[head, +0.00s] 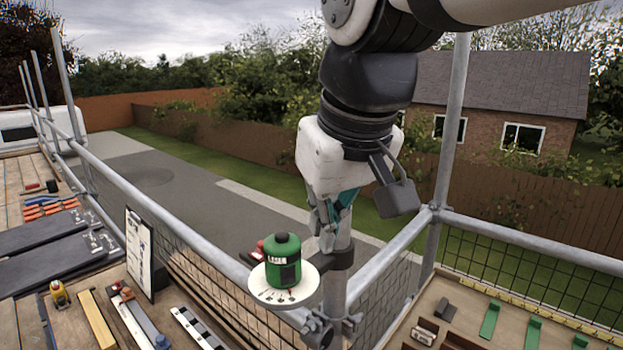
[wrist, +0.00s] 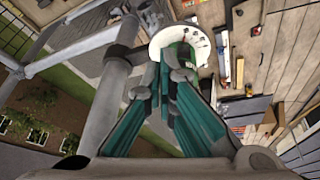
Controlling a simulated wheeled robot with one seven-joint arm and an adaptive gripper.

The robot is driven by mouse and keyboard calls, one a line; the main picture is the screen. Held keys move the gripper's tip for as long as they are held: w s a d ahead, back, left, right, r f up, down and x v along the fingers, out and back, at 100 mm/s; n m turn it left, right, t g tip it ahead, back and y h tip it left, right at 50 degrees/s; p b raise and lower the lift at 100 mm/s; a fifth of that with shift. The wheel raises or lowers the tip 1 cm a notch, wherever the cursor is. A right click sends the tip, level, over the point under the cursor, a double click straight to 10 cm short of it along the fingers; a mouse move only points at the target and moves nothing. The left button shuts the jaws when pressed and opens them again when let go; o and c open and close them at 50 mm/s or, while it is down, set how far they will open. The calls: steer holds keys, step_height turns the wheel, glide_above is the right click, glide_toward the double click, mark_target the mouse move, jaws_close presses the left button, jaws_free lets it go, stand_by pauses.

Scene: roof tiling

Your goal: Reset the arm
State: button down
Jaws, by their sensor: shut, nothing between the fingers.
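My arm comes down from the top of the head view. My gripper (head: 326,240) points down beside the scaffold pole, just right of and above a green canister (head: 283,262). The canister stands upright on a round white plate (head: 262,296) fixed to the pole. In the wrist view my gripper (wrist: 176,62) has its teal fingers together and empty. The white plate (wrist: 163,38) shows beyond the fingertips there.
A scaffold pole (head: 333,290) and rails (head: 170,215) with mesh stand close to my gripper. A wooden tray (head: 405,325) with green pieces (head: 489,320) is at lower right.

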steer(key=s+d+f+m, duration=0.2)
steer(key=s+d+f, duration=0.2)
steer(key=d, duration=0.4)
steer(key=s+d+f+m+t+h, duration=0.1)
steer(key=s+d+f+m, duration=0.2)
steer(key=d, duration=0.6)
steer(key=shift+s+f, duration=0.65)
steer(key=shift+s, duration=0.6)
